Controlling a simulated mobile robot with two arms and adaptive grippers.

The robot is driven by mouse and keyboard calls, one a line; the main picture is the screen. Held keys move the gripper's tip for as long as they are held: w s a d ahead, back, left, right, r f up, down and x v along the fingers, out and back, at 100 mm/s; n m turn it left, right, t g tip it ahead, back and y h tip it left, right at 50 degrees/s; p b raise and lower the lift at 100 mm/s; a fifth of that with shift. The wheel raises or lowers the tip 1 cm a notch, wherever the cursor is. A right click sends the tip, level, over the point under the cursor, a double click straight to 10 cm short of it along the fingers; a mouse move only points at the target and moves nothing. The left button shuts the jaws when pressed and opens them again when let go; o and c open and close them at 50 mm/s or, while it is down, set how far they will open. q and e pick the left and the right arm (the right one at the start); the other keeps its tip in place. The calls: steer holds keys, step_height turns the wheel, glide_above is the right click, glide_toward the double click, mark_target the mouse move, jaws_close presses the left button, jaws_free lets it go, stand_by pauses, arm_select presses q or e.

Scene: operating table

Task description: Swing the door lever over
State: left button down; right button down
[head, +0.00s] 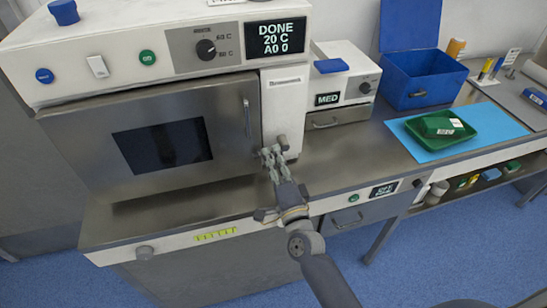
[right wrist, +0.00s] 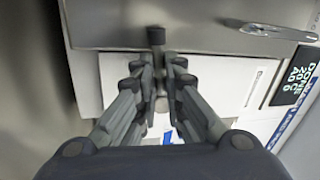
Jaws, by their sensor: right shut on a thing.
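The steriliser-like machine's grey metal door (head: 190,135) is closed, with a dark window and a vertical bar handle (head: 247,117) near its right edge. The door lever (head: 282,142) is on the white panel just right of the door. In the right wrist view the lever's dark end knob (right wrist: 156,36) sticks out beyond my fingers. My right gripper (head: 271,153) is shut on the lever, and its fingers (right wrist: 159,70) lie on both sides of the stem. The fingers hide part of the lever. My left gripper is not in view.
A display (head: 275,38) reads DONE 20 C. A small MED unit (head: 345,85), an open blue box (head: 420,88) and a green tray (head: 440,137) on a light blue mat (head: 400,130) stand to the right. The metal counter (head: 340,160) before them is clear.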

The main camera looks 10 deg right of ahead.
steer(key=c, duration=1.7)
jaws_free()
steer(key=v, duration=1.2)
